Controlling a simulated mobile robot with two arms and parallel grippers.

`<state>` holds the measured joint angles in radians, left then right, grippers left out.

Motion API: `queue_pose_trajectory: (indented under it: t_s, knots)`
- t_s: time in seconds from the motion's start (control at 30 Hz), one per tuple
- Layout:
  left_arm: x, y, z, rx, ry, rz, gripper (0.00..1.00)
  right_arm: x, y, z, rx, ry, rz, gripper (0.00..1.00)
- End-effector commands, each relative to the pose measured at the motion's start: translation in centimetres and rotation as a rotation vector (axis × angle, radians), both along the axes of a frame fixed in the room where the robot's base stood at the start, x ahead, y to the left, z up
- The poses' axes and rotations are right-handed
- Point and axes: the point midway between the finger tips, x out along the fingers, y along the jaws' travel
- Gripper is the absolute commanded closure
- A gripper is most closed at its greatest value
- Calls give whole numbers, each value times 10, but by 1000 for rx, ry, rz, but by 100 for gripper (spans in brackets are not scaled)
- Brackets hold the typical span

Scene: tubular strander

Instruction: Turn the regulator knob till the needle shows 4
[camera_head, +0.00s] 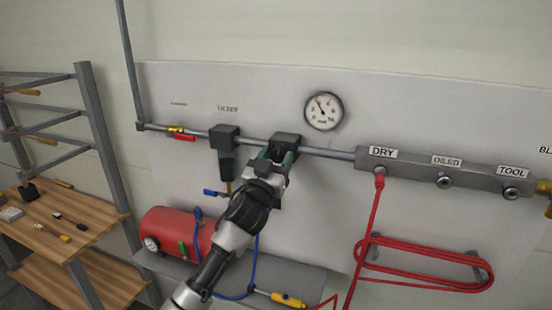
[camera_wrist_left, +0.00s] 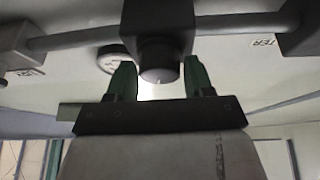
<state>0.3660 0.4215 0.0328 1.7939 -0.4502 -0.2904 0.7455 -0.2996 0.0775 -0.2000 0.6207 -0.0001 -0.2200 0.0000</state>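The regulator (camera_head: 287,141) is a dark block on the grey pipe, and its dark round knob (camera_wrist_left: 160,62) hangs below it in the left wrist view. My left gripper (camera_head: 277,155) is at the regulator from below. In the left wrist view its green fingers (camera_wrist_left: 160,78) stand on either side of the knob. I cannot tell whether they press on it. In the head view the gripper hides the knob. The round white gauge (camera_head: 323,111) is up and right of the regulator; its needle points to the upper left. Its numbers are too small to read surely.
The filter (camera_head: 225,140) is left of the regulator on the same pipe. A manifold (camera_head: 440,175) with a red hose (camera_head: 368,220) is to the right. A red tank (camera_head: 170,230) stands below left, and a wooden shelf (camera_head: 60,220) is at far left.

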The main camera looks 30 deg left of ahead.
Motion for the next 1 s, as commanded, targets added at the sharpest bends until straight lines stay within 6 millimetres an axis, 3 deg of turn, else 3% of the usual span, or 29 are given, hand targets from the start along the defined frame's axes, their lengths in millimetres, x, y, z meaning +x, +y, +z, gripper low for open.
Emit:
queue_pose_trajectory:
  t_s: [0.1, 0.47, 1.0]
  knots:
    - [0, 0, 0, 0, 0, 0, 33, 0, 0, 0, 0, 0, 0, 57]
    - [-6, -1, -4, 0, 0, 1, 33, 0, -1, -4, -1, 0, 0, 57]
    - [-89, -16, -40, 0, 1, 0, 33, 0, -3, -41, -4, 1, 2, 57]
